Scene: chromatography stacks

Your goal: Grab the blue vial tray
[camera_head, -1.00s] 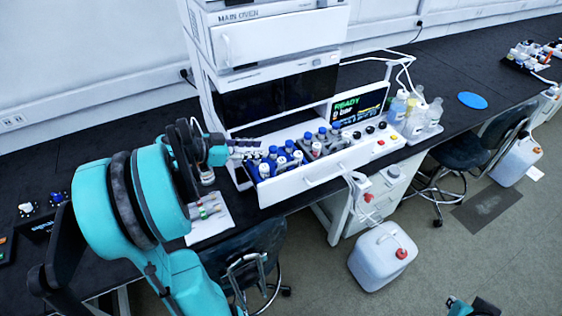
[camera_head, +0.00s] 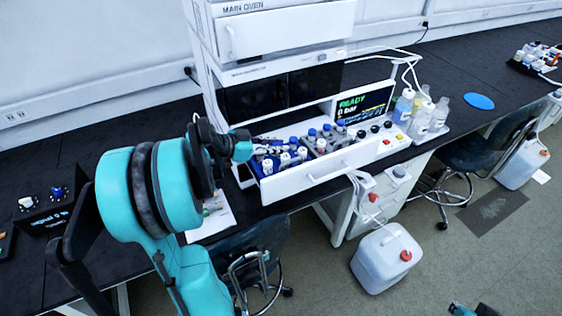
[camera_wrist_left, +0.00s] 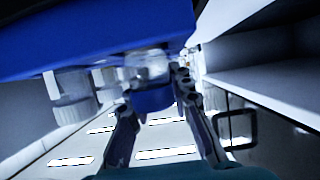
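The blue vial tray fills the upper part of the left wrist view (camera_wrist_left: 90,35), close to the camera. White-capped vials (camera_wrist_left: 70,98) show below it. In the head view its blue- and white-capped vials (camera_head: 285,158) fill the left part of the pulled-out white drawer and largely hide the tray. My left gripper (camera_head: 258,146) is at the far left end of these vials. In the left wrist view its two fingers (camera_wrist_left: 155,92) stand apart, on either side of a blue-capped vial (camera_wrist_left: 153,99). I cannot tell if they touch it.
The white drawer (camera_head: 312,178) stands out from the instrument stack (camera_head: 285,65). A grey vial tray area (camera_head: 322,140) lies right of the blue one. Bottles (camera_head: 420,115) stand farther right. A white sheet (camera_head: 212,222) lies left of the drawer. A chair (camera_head: 245,250) stands in front.

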